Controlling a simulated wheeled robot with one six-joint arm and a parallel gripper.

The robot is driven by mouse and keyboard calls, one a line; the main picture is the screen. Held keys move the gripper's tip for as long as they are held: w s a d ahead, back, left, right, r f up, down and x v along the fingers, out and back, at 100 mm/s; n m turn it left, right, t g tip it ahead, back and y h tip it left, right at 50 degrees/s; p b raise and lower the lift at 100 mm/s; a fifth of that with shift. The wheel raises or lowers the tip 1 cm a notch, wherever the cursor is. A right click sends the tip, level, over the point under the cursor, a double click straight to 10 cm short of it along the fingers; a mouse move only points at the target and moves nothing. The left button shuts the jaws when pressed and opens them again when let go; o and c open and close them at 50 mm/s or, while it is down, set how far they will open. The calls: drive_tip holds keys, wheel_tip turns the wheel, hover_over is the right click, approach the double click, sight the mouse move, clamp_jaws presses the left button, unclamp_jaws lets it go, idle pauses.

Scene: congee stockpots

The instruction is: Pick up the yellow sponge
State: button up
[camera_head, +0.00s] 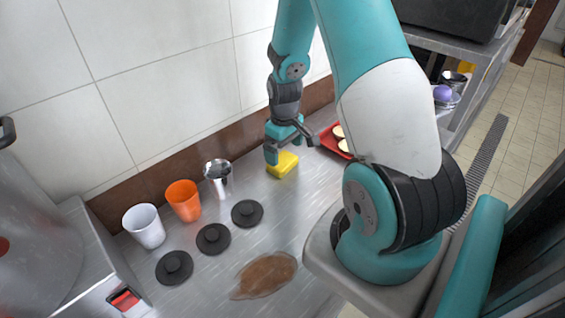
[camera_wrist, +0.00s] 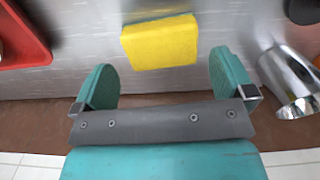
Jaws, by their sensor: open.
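The yellow sponge (camera_head: 283,164) lies on the steel counter near the wall, beside my gripper (camera_head: 287,152) in the head view. In the wrist view the yellow sponge (camera_wrist: 160,42) lies flat, upper centre, a little beyond the fingertips and between their lines. My gripper (camera_wrist: 167,75) is open and empty, with one teal finger to each side. The fingers look apart from the sponge. In the head view the gripper covers part of the sponge's far side.
A metal cup (camera_head: 218,178), orange cup (camera_head: 183,200) and white cup (camera_head: 144,226) stand along the wall. Several black lids, one of them here (camera_head: 213,238), lie before them. A brown spill (camera_head: 265,275) is in front. A red tray (camera_head: 332,139) is right of the sponge.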

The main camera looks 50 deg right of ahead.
sight(283, 160)
drive_tip(key=shift+w+f+p, duration=0.2)
drive_tip(key=shift+f+p, duration=0.2)
drive_tip(key=shift+f, duration=0.9)
drive_tip(key=shift+w+f+p, duration=0.15)
drive_tip(key=shift+f+p, duration=0.2)
drive_tip(key=shift+f, duration=0.95)
drive_tip(key=c, duration=0.6)
drive_tip(key=shift+r, duration=0.1)
wheel_tip(283, 160, up, 28)
drive_tip(key=shift+f+b, duration=0.1)
drive_tip(key=shift+b, duration=1.15)
